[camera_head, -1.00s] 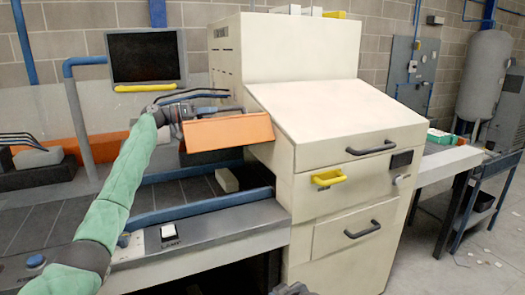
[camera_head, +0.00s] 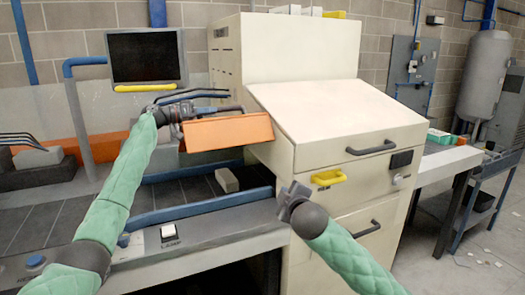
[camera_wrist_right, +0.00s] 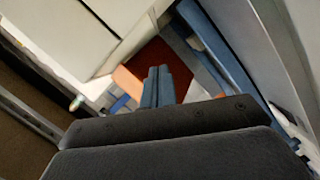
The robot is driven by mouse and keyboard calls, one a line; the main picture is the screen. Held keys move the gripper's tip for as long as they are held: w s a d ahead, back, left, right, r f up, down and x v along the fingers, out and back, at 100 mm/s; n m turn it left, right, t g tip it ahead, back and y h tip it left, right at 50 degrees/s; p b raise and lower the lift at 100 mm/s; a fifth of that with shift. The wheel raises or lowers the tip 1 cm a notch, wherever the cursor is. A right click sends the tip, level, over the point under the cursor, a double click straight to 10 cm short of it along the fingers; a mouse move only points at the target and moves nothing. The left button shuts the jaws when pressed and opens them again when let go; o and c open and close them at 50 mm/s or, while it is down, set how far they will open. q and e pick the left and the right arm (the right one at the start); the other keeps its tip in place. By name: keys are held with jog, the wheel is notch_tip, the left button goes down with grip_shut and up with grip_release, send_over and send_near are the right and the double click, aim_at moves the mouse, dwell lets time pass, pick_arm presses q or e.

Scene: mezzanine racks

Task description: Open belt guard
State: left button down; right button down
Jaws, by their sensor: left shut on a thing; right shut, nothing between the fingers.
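The orange belt guard (camera_head: 228,135) is a folded panel over the conveyor, at the left side of the cream machine. It is tilted, with open space between its lower edge and the belt. My left gripper (camera_head: 212,110) is shut on the guard at its upper edge; the fingers are small and partly hidden there. My right gripper (camera_head: 290,190) is in front of the machine's left edge, below and right of the guard and apart from it. In the right wrist view its blue-grey fingers (camera_wrist_right: 155,85) are together and empty.
A grey block (camera_head: 227,180) sits on the dark belt (camera_head: 185,194) below the guard, between blue rails (camera_head: 200,208). A monitor (camera_head: 146,56) stands behind the conveyor.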

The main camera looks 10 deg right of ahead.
pick_arm(q)
jog(key=shift+f, duration=0.1)
pick_arm(e)
jog(key=w+a+r+n+t+y, duration=0.1)
jog(key=w+a+r+n+y, duration=0.1)
jog(key=w+n, duration=0.6)
jog(key=w+a+r+n+t+y, duration=0.2)
jog(key=w+r+n, duration=0.3)
jog(key=n, duration=1.3)
jog(key=shift+w+a+r+y, duration=0.3)
jog(key=shift+w+a, duration=0.25)
jog(key=shift+w, duration=1.4)
jog(key=shift+r, duration=0.1)
